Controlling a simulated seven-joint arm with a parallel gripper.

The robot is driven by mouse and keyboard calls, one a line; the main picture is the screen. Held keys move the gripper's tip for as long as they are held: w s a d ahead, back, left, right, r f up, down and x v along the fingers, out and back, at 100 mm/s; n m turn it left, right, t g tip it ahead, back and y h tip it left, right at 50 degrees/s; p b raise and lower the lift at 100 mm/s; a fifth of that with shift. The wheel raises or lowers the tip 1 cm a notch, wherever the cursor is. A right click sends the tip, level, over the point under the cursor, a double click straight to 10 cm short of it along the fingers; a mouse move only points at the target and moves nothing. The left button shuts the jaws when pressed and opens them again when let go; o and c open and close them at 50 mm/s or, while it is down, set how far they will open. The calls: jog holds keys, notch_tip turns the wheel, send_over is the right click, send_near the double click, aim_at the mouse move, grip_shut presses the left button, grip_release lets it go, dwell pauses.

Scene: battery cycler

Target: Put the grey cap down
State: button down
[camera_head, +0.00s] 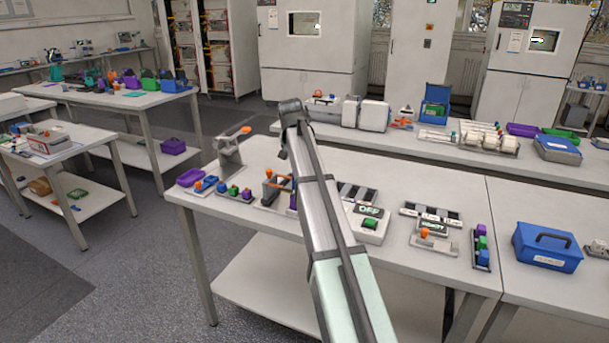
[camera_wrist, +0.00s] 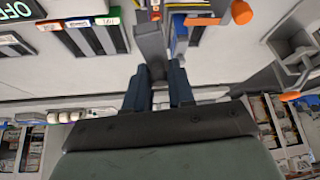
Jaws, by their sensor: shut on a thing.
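My gripper (camera_wrist: 159,72) shows in the wrist view with its two dark fingers a little apart, shut on a grey piece (camera_wrist: 151,45) that fits the grey cap. The piece stands out beyond the fingertips, over the bench with the devices. I cannot tell whether it touches anything below. In the head view my own arm covers the area around the gripper, and the cap cannot be made out there.
The bench (camera_head: 420,180) carries a grey hand press (camera_head: 229,155), a unit with a green "OFF" display (camera_head: 368,222), a slotted tray (camera_wrist: 88,38) and a blue box (camera_head: 547,247). An orange knob (camera_wrist: 242,12) is close to the gripper. Bare bench lies around the devices.

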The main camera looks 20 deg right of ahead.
jog(key=w+d+f+m, duration=0.1)
jog(key=d+f, duration=0.5)
jog(key=d, duration=0.5)
jog(key=w+a+f+n+t+y, duration=0.15)
jog(key=w+n+y, duration=0.25)
jog(key=w+n, duration=0.4)
jog(key=shift+g, duration=0.25)
jog(key=shift+s+d+f, duration=0.1)
jog(key=shift+d+f, duration=0.05)
jog(key=shift+f, duration=2.3)
jog(key=shift+s+d+f, duration=0.1)
jog(key=shift+f, duration=2.3)
jog(key=shift+f, duration=0.15)
jog(key=c, duration=1)
grip_release()
jog(key=shift+o, duration=0.2)
